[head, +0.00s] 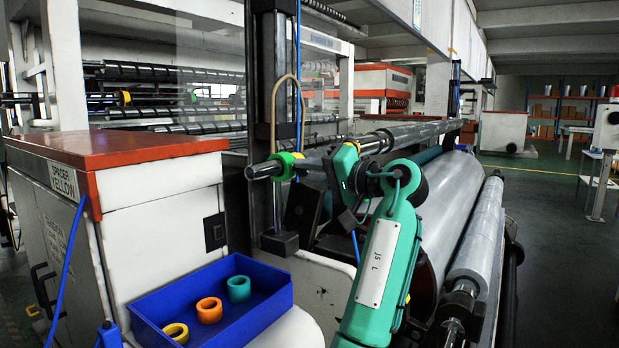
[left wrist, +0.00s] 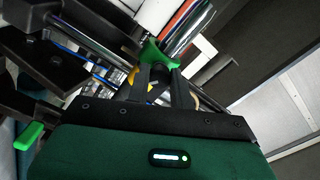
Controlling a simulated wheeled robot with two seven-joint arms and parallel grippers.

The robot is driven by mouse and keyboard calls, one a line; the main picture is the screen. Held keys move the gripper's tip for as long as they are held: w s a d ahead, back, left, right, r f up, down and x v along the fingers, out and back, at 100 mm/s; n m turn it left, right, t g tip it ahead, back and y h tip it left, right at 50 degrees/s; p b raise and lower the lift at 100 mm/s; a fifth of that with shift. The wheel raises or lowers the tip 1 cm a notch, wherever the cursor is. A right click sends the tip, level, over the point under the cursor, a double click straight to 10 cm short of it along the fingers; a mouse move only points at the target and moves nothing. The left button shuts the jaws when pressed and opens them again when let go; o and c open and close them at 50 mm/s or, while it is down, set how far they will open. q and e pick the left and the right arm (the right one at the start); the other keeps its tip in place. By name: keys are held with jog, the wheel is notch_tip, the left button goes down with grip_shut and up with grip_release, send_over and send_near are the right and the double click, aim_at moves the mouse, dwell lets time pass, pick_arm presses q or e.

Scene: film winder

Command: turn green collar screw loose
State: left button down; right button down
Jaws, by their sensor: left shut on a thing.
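A green collar (head: 286,166) sits around a horizontal metal shaft (head: 262,171), near the shaft's left end. My left gripper (head: 304,167) is at the collar's right side. In the left wrist view the collar (left wrist: 158,52) shows just beyond the dark fingers of my left gripper (left wrist: 160,72). The fingers are shut on a small part at the collar, which I take to be its screw. The fingers mostly hide that part, so I cannot see its turn. My right gripper is in neither view.
A blue tray (head: 262,318) with yellow (head: 176,332), orange (head: 209,310) and teal (head: 239,288) rings stands lower left. An orange-topped cabinet (head: 115,148) labelled "spacer yellow" is behind it. A large film roll (head: 455,200) lies right of my arm. A dark upright post (head: 270,90) rises by the collar.

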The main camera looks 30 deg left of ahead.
pick_arm(q)
jog(key=shift+n, duration=0.5)
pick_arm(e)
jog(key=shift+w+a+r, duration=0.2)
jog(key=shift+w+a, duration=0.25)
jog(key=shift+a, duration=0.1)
pick_arm(q)
jog(key=c, duration=1.2)
grip_release()
jog(key=shift+d, duration=0.1)
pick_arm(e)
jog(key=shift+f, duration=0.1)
pick_arm(q)
jog(key=shift+d+b, duration=0.3)
jog(key=shift+b, duration=0.05)
jog(key=s+d+b, duration=0.1)
jog(key=s+d, duration=0.1)
jog(key=d, duration=1.1)
jog(key=shift+b, duration=0.4)
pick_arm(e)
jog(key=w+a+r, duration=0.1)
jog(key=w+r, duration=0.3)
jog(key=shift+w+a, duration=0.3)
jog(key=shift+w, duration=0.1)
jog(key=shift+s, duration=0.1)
